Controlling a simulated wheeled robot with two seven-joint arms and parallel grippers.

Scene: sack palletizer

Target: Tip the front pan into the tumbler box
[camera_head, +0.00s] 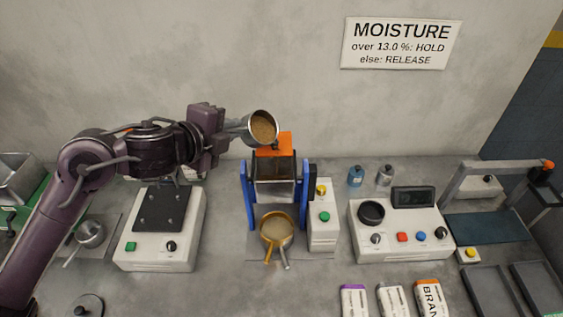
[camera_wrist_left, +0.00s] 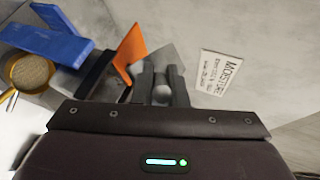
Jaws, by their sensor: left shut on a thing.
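My left gripper (camera_head: 234,130) is shut on a small metal pan (camera_head: 263,128) filled with brown grainy material. The pan is held in the air, tilted toward the camera, above and slightly left of the tumbler box (camera_head: 274,190). The material still shows inside the pan. The tumbler box hangs between blue posts, with its orange lid (camera_head: 285,142) raised and its top open; its inside looks dark. In the left wrist view, the gripper fingers (camera_wrist_left: 163,88) are close together near the orange lid (camera_wrist_left: 130,50). My right gripper is not in view.
A control unit (camera_head: 323,230) and a moisture meter (camera_head: 400,250) stand right. Bags lie in front.

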